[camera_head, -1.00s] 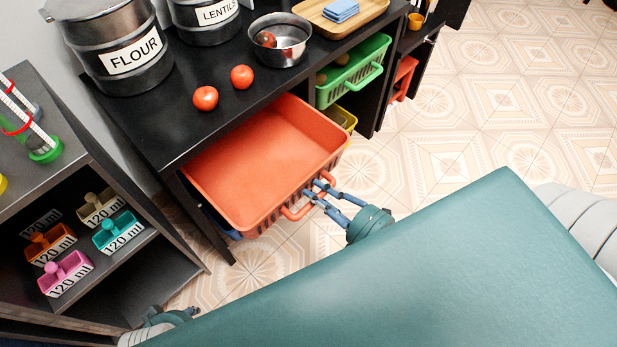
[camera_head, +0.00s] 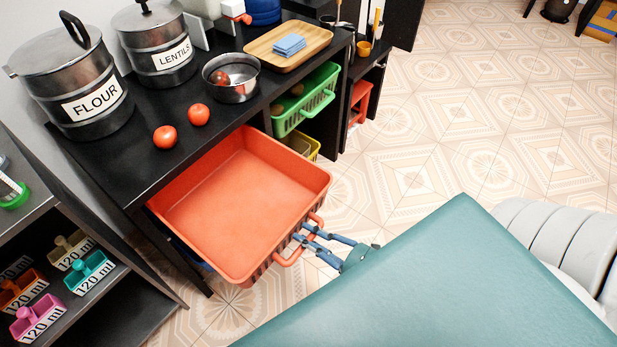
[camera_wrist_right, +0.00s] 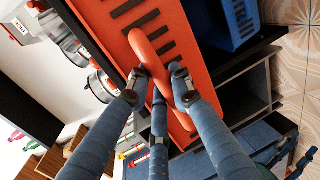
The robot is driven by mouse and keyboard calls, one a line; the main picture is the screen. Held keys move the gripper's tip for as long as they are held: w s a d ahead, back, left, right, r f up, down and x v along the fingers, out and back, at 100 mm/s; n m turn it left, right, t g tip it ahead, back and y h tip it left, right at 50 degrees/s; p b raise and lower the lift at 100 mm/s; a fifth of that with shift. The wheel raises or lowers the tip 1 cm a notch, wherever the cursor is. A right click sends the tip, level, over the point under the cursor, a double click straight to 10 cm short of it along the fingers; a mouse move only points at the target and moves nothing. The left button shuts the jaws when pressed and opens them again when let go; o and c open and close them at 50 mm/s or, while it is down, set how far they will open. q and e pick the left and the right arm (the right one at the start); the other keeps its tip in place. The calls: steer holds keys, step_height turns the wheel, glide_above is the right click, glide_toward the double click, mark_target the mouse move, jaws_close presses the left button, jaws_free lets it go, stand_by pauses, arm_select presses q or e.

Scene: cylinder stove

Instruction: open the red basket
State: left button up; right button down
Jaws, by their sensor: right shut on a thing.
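The red basket (camera_head: 235,195) is pulled well out from under the black counter in the head view, and its inside is empty. My right gripper (camera_head: 300,238) is at its front handle (camera_head: 297,248). In the right wrist view the fingers of my right gripper (camera_wrist_right: 160,85) are closed around the red handle (camera_wrist_right: 152,62), with the slotted basket front (camera_wrist_right: 175,25) right behind it. My left gripper does not show in the current head view.
The counter (camera_head: 140,165) holds a FLOUR pot (camera_head: 70,75), a LENTILS pot (camera_head: 155,40), two tomatoes (camera_head: 182,125), a metal pan (camera_head: 232,85) and a wooden tray (camera_head: 262,52). A green basket (camera_head: 305,100) sits right of the red one.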

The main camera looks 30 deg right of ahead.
steer(key=c, duration=1.6)
jaws_free()
steer(key=shift+f, duration=0.1)
steer(key=shift+o, duration=0.2)
steer(key=v, duration=1.2)
